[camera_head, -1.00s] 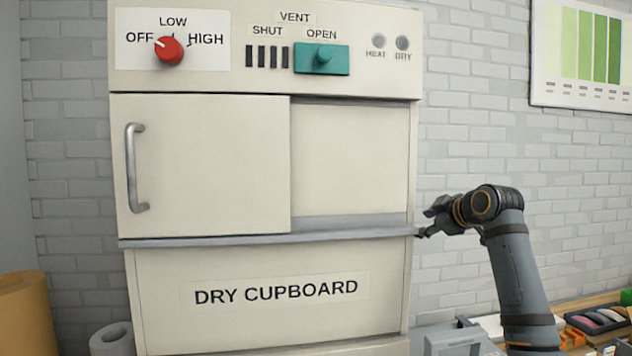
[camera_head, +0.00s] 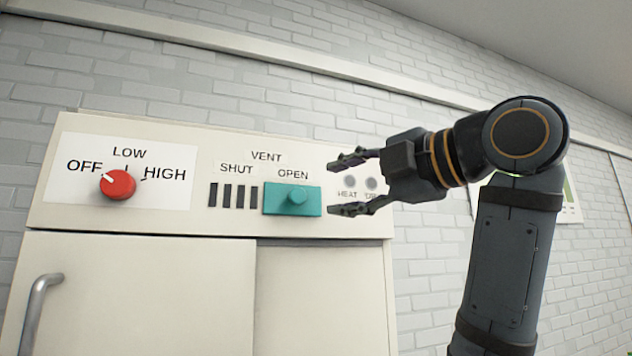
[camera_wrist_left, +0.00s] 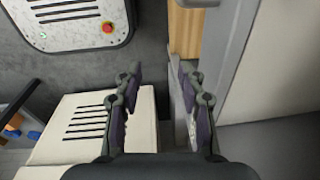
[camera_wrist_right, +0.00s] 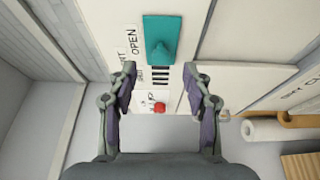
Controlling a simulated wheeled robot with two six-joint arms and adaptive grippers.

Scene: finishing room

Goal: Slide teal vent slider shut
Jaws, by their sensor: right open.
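The teal vent slider (camera_head: 292,200) with its round knob sits at the OPEN end of the vent on the cupboard's top panel. The dark vent slots (camera_head: 233,195) to its left, under SHUT, are uncovered. My right gripper (camera_head: 350,183) is open and empty, just right of the slider, its fingers pointing left. In the right wrist view, the slider (camera_wrist_right: 162,40) shows beyond the open fingertips (camera_wrist_right: 157,72), apart from them. My left gripper (camera_wrist_left: 160,75) shows only in its own wrist view, open, with nothing held between its fingers.
A red knob (camera_head: 117,184) pointing toward OFF is left of the vent. HEAT and DRY lamps (camera_head: 350,183) are partly behind my right gripper. The sliding door's handle (camera_head: 40,312) sticks out at lower left. The space before the panel's left part is clear.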

